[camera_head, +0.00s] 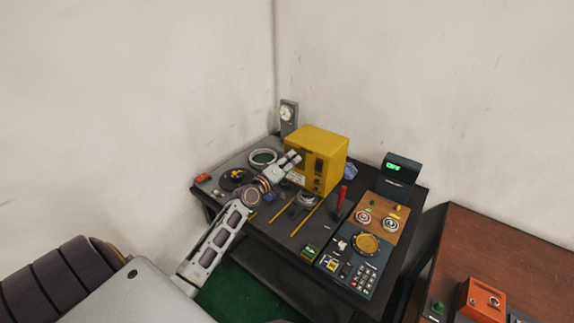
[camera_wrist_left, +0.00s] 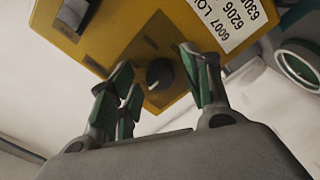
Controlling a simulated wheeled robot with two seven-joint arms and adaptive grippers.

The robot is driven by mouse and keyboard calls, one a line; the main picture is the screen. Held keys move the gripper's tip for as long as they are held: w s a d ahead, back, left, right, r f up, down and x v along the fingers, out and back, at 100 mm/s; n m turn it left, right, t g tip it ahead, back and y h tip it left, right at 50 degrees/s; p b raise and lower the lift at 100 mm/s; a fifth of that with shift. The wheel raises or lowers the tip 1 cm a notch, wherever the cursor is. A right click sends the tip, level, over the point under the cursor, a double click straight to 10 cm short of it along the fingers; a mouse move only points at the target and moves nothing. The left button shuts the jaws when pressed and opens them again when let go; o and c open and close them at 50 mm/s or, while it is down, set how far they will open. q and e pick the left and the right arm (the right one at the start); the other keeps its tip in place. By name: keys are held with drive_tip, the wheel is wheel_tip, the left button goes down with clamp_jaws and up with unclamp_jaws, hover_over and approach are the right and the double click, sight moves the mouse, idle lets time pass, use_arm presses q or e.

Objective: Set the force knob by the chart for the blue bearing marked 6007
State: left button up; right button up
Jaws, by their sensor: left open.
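The yellow press box (camera_head: 326,142) stands at the back of the dark bench. In the left wrist view, a black round knob (camera_wrist_left: 160,73) is on its yellow face (camera_wrist_left: 120,30). A white chart (camera_wrist_left: 232,18) beside the knob shows lines starting 6007 LO, 6206 and 630, partly cut off. My left gripper (camera_head: 294,157) is at the front of the box. In the wrist view, its green-padded fingers (camera_wrist_left: 157,80) are open on either side of the knob; I cannot tell whether they touch it. No blue bearing marked 6007 can be made out. My right gripper is out of view.
A teal display (camera_head: 400,170) and a panel with a yellow dial (camera_head: 367,244) are on the right. A red-handled tool (camera_head: 341,197) and yellow sticks (camera_head: 285,208) lie in front of the box. A pale ring (camera_head: 263,158) is on the left.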

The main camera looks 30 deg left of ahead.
use_arm(q)
drive_tip(key=shift+s, duration=0.15)
drive_tip(key=s+a, duration=0.1)
drive_tip(key=s, duration=1)
drive_tip(key=shift+s, duration=0.3)
idle(0.4)
idle(0.5)
